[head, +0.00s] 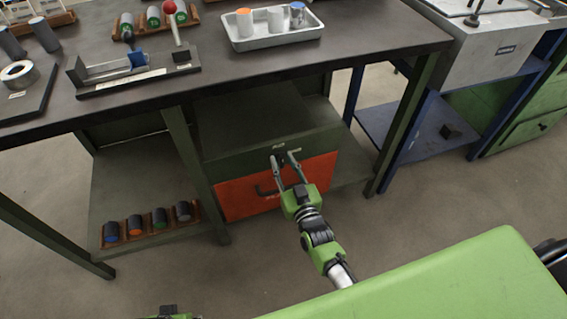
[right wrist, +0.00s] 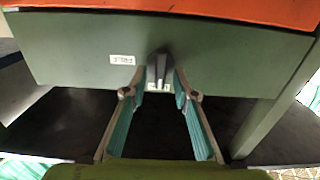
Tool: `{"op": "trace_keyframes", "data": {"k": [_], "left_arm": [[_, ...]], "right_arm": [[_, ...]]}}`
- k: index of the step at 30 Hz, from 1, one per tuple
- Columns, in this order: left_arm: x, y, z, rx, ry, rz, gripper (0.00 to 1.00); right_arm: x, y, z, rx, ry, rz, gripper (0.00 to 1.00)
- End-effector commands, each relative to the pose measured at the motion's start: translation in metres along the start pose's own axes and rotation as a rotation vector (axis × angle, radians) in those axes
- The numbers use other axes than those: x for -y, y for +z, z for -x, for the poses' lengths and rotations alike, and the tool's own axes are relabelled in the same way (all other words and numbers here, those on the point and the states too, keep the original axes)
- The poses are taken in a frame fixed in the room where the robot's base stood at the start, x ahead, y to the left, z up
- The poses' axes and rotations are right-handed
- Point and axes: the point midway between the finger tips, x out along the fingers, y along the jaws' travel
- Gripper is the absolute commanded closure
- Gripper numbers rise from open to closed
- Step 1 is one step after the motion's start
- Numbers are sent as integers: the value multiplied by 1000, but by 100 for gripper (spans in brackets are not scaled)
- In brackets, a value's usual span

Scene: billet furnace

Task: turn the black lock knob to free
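The black lock knob (right wrist: 157,68) sits on the dark green panel (right wrist: 80,45) of the cabinet, its grip lying along the vertical of the right wrist view. Small white marks lie at its foot, too small to read. My right gripper (right wrist: 160,82) is open, with one finger on each side of the knob and a visible gap to it. In the head view my right gripper (head: 284,157) reaches the green panel above the orange drawer front (head: 240,198); the knob is hard to make out there. Only a small piece of my left arm shows at the bottom edge.
The orange drawer front has a dark handle (head: 262,190), close to my right gripper. The workbench top (head: 225,75) overhangs the cabinet. A lower shelf (head: 140,195) at the left holds a rack of cylinders (head: 148,223). A table leg (head: 400,125) stands to the right.

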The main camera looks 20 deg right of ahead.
Motion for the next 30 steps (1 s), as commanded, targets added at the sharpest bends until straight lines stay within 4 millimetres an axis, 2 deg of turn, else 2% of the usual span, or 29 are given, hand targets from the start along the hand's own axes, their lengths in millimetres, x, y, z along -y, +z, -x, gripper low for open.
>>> {"op": "trace_keyframes", "data": {"k": [3, 5, 6, 7, 20, 30], "left_arm": [[0, 0, 0, 0, 0, 0, 60], [0, 0, 0, 0, 0, 0, 60], [0, 0, 0, 0, 0, 0, 60], [0, 0, 0, 0, 0, 0, 60], [0, 0, -1, -3, 0, -1, 60], [0, 10, -14, 11, 0, -2, 60]], "right_arm": [[0, 0, 0, 0, 0, 0, 74], [0, 0, 0, 0, 0, 0, 87], [0, 0, 0, 0, 0, 0, 97], [0, 0, 0, 0, 0, 0, 100], [-1, 0, 1, 0, 0, -43, 100], [-4, 0, 1, 0, -1, -269, 100]]}}
